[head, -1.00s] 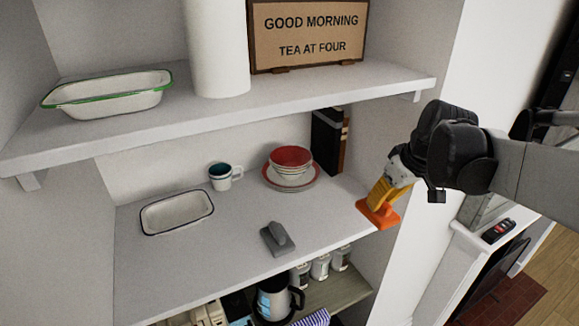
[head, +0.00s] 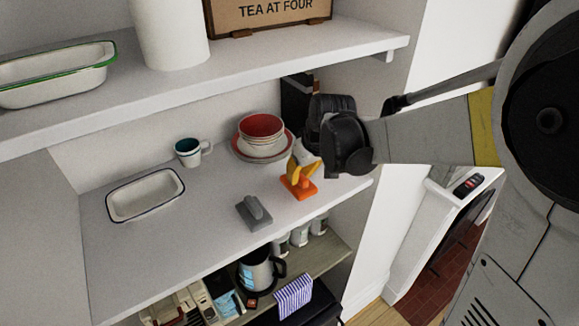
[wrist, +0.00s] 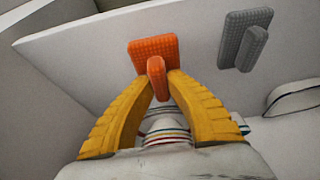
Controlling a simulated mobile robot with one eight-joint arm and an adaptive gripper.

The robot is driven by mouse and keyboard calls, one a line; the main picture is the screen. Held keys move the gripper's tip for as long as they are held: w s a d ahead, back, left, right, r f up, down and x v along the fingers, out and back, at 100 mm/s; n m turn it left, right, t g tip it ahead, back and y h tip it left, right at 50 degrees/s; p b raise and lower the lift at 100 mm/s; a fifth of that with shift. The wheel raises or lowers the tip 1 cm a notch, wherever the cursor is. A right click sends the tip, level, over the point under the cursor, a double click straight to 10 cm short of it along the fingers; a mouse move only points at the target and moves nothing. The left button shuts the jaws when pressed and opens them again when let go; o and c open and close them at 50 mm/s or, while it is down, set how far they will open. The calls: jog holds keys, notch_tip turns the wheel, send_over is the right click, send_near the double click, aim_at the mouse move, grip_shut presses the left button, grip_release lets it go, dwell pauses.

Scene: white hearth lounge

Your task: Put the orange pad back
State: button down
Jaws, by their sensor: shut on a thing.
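The orange pad (head: 299,189) is a flat block with an upright grip. In the head view it is over the right part of the middle shelf, to the right of a grey pad (head: 254,213) of the same shape. My gripper (head: 301,177) is shut on the orange pad's grip from above. In the wrist view the yellow fingers (wrist: 158,92) pinch the grip of the orange pad (wrist: 153,52), with the grey pad (wrist: 246,40) to its right. I cannot tell whether the orange pad touches the shelf.
A white tray (head: 146,194), a mug (head: 190,151) and stacked red bowls (head: 261,129) stand on the middle shelf (head: 215,185). The upper shelf (head: 250,58) overhangs the back. Shelf room is free between the tray and the grey pad.

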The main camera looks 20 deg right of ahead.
aim_at(299, 182)
jog(key=f, duration=0.3)
jog(key=shift+w, duration=0.2)
jog(key=shift+s+r, duration=0.1)
jog(key=shift+s, duration=0.05)
jog(key=c, duration=1.4)
grip_release()
jog(key=shift+c, duration=0.2)
